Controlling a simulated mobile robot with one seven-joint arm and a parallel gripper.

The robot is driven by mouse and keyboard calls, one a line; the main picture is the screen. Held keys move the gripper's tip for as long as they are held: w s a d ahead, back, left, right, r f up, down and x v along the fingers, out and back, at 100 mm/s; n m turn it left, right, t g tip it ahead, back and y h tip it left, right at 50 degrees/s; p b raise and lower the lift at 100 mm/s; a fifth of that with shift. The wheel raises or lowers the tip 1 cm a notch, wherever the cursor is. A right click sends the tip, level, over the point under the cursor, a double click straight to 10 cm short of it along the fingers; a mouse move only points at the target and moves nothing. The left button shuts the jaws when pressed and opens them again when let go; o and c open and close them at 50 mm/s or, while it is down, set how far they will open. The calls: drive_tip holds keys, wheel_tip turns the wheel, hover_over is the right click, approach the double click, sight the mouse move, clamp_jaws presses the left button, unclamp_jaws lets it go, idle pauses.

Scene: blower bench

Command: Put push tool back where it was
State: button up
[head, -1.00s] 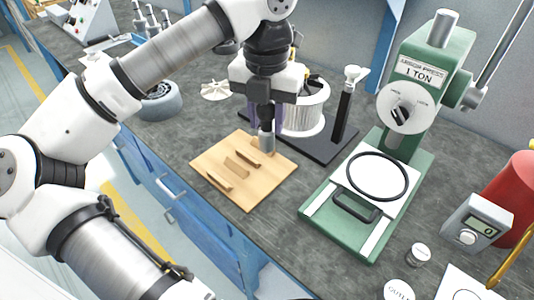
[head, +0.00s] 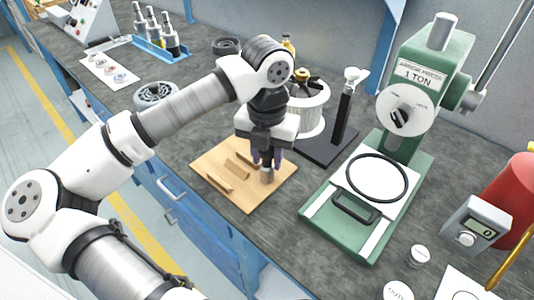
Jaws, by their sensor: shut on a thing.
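The push tool (head: 267,174) is a short grey metal cylinder below my gripper (head: 267,160). My gripper is shut on it and points down, with the tool upright between its fingers. The tool's upper part is hidden by the gripper. The tool's lower end is over the right part of a light wooden board (head: 232,193). I cannot tell whether it touches the board. Low wooden strips (head: 237,168) stand on the board to the left of the tool.
A green arbor press (head: 420,90) with a black ring (head: 377,177) on its plate stands to the right.

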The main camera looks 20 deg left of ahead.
drive_tip(key=shift+f, duration=0.2)
drive_tip(key=o, duration=1)
drive_tip(key=shift+r, duration=0.15)
drive_tip(key=shift+r+p, duration=0.25)
drive_tip(key=shift+p, duration=0.1)
wheel_tip(320, 180, up, 12)
drive_tip(key=shift+f+b, duration=0.15)
drive_tip(key=shift+b, duration=0.5)
